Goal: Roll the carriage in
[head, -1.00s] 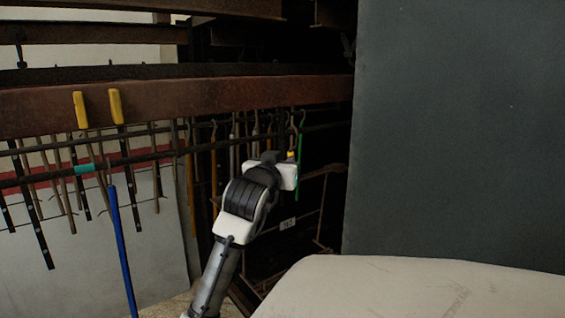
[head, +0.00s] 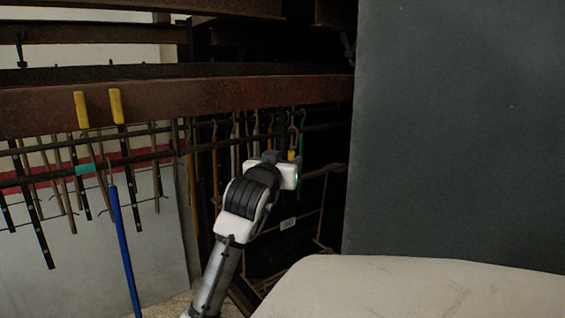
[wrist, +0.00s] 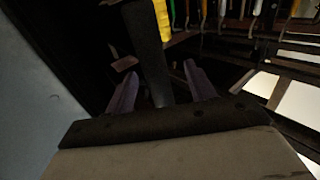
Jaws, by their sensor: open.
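My gripper (wrist: 160,68) is open, with two grey-purple fingers spread on either side of a dark upright bar (wrist: 147,50). I cannot tell whether the fingers touch the bar. A yellow handle-like piece (wrist: 163,19) is just beyond the fingertips, right of the bar's top. A small yellow piece (head: 291,155) also shows beside my wrist in the head view, where my wrist hides the fingers. The brown rail beam (head: 190,103) runs across the head view, with tools hanging below it. I cannot tell for sure which part is the carriage.
Two yellow hooks (head: 117,107) sit on the beam at left, near a blue rod (head: 125,250). Several hanging tools (head: 214,150) crowd the space behind my wrist. A large dark grey panel (head: 460,130) closes off the right. A pale rounded surface (head: 420,290) lies in front.

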